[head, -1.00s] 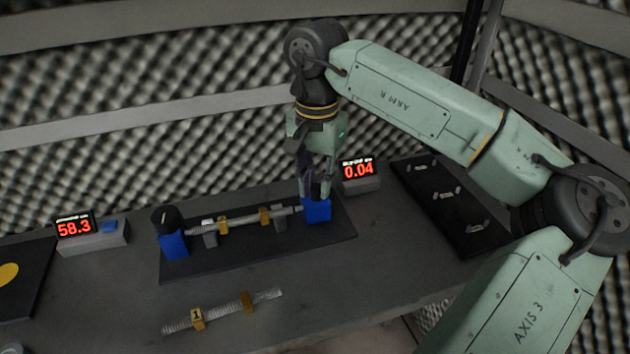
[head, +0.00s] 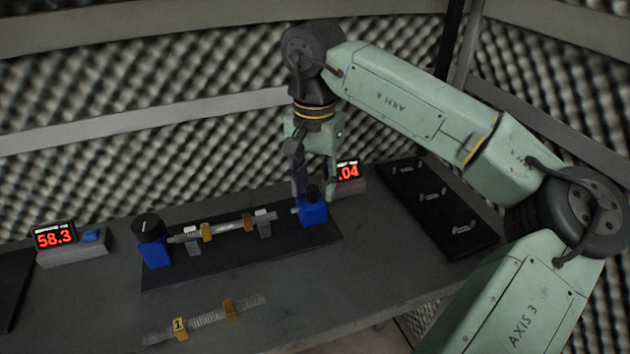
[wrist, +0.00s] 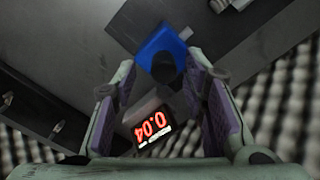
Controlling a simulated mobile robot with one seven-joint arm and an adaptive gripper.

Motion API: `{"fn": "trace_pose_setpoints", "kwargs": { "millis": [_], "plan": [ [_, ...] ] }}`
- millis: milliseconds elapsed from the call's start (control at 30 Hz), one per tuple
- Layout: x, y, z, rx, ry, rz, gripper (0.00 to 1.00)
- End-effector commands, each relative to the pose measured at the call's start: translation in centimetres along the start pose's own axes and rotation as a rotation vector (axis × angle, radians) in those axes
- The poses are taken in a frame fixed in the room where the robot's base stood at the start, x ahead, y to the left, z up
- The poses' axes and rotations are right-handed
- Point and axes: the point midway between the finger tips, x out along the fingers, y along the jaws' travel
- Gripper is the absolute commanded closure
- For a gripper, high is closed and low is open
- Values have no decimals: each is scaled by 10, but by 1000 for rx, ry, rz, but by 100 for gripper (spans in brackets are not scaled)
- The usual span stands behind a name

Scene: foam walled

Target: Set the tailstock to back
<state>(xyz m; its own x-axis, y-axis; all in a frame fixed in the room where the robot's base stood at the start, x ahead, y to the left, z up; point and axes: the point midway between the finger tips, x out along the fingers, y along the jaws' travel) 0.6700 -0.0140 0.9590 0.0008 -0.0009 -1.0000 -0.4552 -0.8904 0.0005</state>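The tailstock is a blue block (head: 313,212) with a dark knob (head: 312,192) on top, at the right end of the dark base plate (head: 210,265). Its short tip points left, with a small gap to the end of the shaft (head: 228,227). The shaft carries yellow collars and lies on grey supports. My gripper (head: 316,188) is above the tailstock with its fingers spread on either side of the knob. In the wrist view my gripper (wrist: 160,78) is open, and the blue block (wrist: 160,42) and knob (wrist: 164,68) show between and beyond the fingers.
A blue headstock (head: 155,252) with a dark dial stands at the plate's left end. A display reading 0.04 (head: 348,172) sits close behind my gripper. Another display (head: 56,238) reads 58.3. A second shaft (head: 205,320) lies in front; a dark panel (head: 425,205) is at right.

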Motion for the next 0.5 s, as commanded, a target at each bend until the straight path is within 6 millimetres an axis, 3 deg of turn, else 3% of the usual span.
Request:
{"fn": "trace_pose_setpoints", "kwargs": {
  "millis": [167,500],
  "plan": [
    [-7,-1,0,0,1,-1,61],
    [-61,0,0,0,1,0,61]
  ]
}}
